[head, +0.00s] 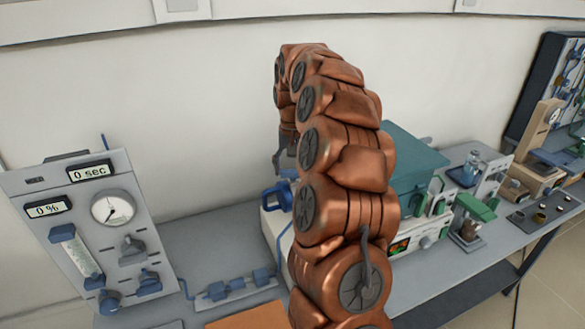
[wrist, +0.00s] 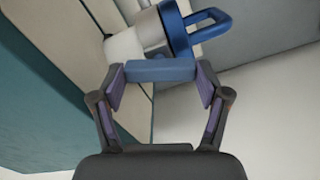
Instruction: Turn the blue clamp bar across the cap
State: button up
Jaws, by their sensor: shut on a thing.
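In the wrist view, my gripper (wrist: 160,77) has a short blue bar, the clamp bar (wrist: 160,70), between its two fingertips and is shut on it. Just beyond the bar is the cap (wrist: 178,32), a grey and white cylinder with a blue band and a blue loop handle (wrist: 212,21). The bar overlaps the white part's lower edge in the picture; I cannot tell whether they touch. In the head view, my gripper (head: 286,158) is partly hidden behind my copper arm, above a blue handle (head: 277,197). The bar is not distinguishable there.
A teal-topped box (head: 412,150) and a white instrument (head: 418,240) stand right of my arm. A grey panel with a gauge (head: 95,230) stands at left. Blue fittings (head: 235,284) lie on the bench between. Several small devices crowd the right side.

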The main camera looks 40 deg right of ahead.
aim_at(293, 170)
jog(key=shift+f+n+b, duration=0.2)
jog(key=shift+n+b, duration=0.4)
jog(key=shift+b, duration=0.05)
jog(key=shift+r+n+b, duration=0.2)
jog(key=shift+n+b, duration=0.45)
jog(key=shift+n, duration=1.05)
jog(key=o, duration=1.2)
jog(key=shift+c, duration=0.2)
jog(key=shift+r, duration=3.75)
